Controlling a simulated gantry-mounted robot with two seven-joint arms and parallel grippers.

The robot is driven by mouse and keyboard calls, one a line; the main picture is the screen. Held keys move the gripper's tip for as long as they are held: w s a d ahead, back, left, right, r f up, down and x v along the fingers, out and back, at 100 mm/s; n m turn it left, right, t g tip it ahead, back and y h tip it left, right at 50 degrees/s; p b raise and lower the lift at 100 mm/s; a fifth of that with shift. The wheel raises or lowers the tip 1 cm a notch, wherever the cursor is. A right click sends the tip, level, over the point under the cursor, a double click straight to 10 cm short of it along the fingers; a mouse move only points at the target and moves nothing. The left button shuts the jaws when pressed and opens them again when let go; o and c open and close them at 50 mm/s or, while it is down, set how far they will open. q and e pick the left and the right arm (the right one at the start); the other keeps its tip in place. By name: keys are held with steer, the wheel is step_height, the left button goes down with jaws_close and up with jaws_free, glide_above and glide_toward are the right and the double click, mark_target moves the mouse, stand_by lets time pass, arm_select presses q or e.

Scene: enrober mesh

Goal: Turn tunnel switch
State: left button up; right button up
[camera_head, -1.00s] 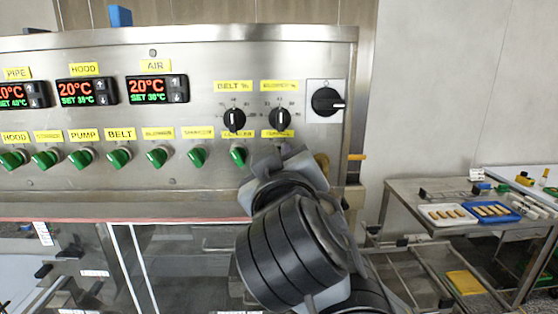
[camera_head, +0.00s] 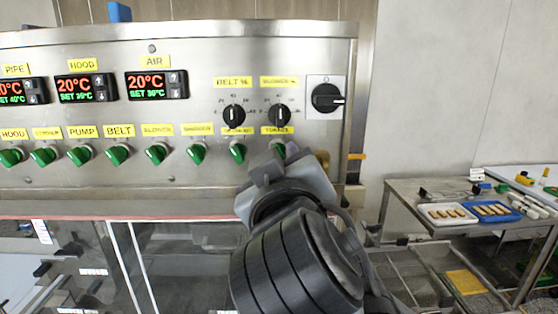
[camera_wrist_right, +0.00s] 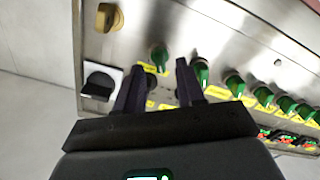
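The tunnel switch (camera_head: 279,150) is a green knob under a yellow label (camera_head: 277,130) at the right end of the lower knob row. My right gripper (camera_head: 266,160) is in front of the panel, just below this knob and partly hiding it. In the right wrist view the green knob (camera_wrist_right: 158,55) shows beyond the gap between the two dark fingers (camera_wrist_right: 160,68). The fingers are apart with nothing seen between them. Whether they touch the knob cannot be told. My left gripper is not in view.
Other green knobs (camera_head: 237,152) line the row to the left. Two black dials (camera_head: 234,116) and a black rotary switch (camera_head: 327,97) sit above. A side table (camera_head: 400,192) with trays stands at right.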

steer(key=s+b, duration=0.1)
steer(key=s, duration=0.7)
steer(key=shift+d, duration=0.25)
